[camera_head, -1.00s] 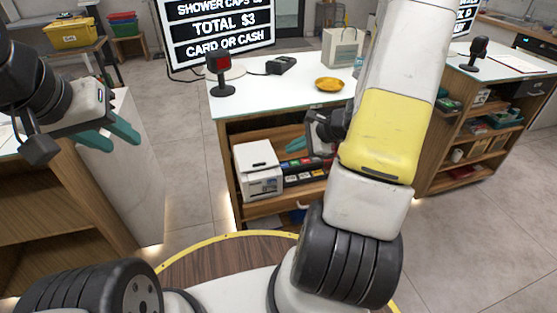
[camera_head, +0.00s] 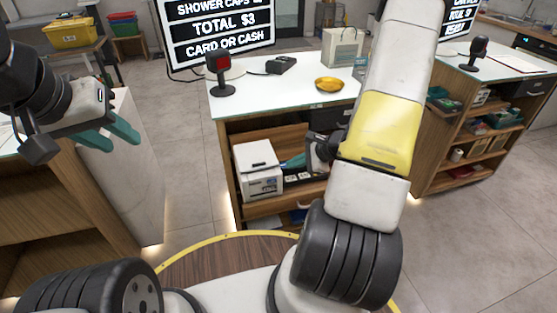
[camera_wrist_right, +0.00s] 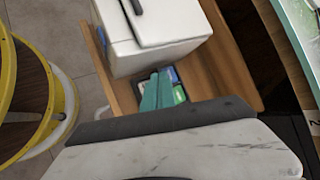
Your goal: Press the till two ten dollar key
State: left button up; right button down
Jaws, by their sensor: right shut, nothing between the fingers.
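The till keys (camera_head: 303,181) are a row of dark and coloured keys on the counter's open shelf, right of a white box-shaped machine (camera_head: 258,183). My right gripper (camera_head: 286,163) is shut and empty, its teal fingers over the keys. In the right wrist view the shut fingers (camera_wrist_right: 157,92) cover part of the row; a blue key (camera_wrist_right: 173,74) and a green key (camera_wrist_right: 179,94) show beside them. I cannot read the key labels or tell whether the fingertips touch a key. My left gripper (camera_head: 123,144) is open and empty at the left, away from the till.
The white-topped counter (camera_head: 290,98) above the shelf holds a red-and-black scanner (camera_head: 222,76), a dark card device (camera_head: 281,65), an orange dish (camera_head: 328,84) and a paper bag (camera_head: 342,48). A sign (camera_head: 222,28) stands behind it. Another shelved counter (camera_head: 440,168) is at the right.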

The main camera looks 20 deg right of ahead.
aim_at(293, 179)
jog(key=shift+f, duration=1.5)
dwell(0.9)
jog(key=shift+f, duration=0.4)
jog(key=shift+f, duration=0.4)
dwell(0.5)
jog(key=shift+r, duration=3.35)
